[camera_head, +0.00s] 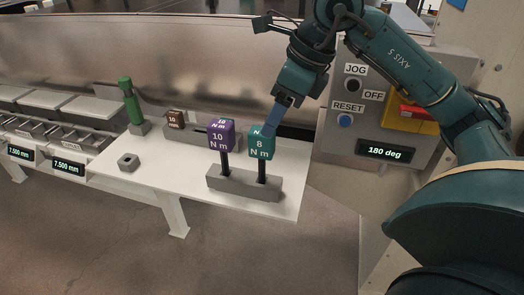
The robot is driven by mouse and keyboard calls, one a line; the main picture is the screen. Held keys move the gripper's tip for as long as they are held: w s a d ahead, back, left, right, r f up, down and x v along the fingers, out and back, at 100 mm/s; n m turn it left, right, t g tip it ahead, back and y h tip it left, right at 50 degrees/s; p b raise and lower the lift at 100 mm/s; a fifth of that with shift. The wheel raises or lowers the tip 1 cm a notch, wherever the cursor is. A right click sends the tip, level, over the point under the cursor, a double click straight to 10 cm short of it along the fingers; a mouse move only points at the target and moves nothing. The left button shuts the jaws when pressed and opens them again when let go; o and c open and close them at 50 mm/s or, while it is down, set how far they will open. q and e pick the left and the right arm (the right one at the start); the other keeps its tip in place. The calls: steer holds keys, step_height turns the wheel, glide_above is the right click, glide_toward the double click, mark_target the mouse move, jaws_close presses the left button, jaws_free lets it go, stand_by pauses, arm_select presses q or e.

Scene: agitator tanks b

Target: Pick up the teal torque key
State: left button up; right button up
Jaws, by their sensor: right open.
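The teal torque key (261,145), marked "8 N m", stands upright with its dark shaft in a grey holder block (245,185) on the white table. A purple key (221,137), marked "10 N m", stands upright beside it on the left in the same block. My right gripper (268,127) comes down from above, with its fingertips at the top of the teal key. It is open; I cannot tell whether the fingers touch the key. My left gripper is not in view.
A brown block marked with a number (175,119) sits in a grey rack behind. A green-handled tool (131,100) stands at the left, near a grey nut-like piece (128,162). A control panel (385,110) with buttons and a "180 deg" display stands close on the right.

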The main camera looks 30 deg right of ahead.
mark_target(259, 145)
steer(key=x, duration=0.4)
steer(key=shift+f, duration=0.25)
steer(key=x, duration=0.2)
steer(key=b+x, duration=0.1)
steer(key=x, duration=0.1)
steer(key=shift+w+d+f, duration=0.15)
steer(key=shift+w, duration=0.15)
steer(key=shift+w+f, duration=0.15)
steer(key=shift+f, duration=0.25)
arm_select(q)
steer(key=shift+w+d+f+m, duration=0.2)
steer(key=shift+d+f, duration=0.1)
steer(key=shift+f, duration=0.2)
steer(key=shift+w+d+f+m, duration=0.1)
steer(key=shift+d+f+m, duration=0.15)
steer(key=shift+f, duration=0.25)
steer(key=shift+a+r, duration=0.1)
arm_select(e)
steer(key=c, duration=1.2)
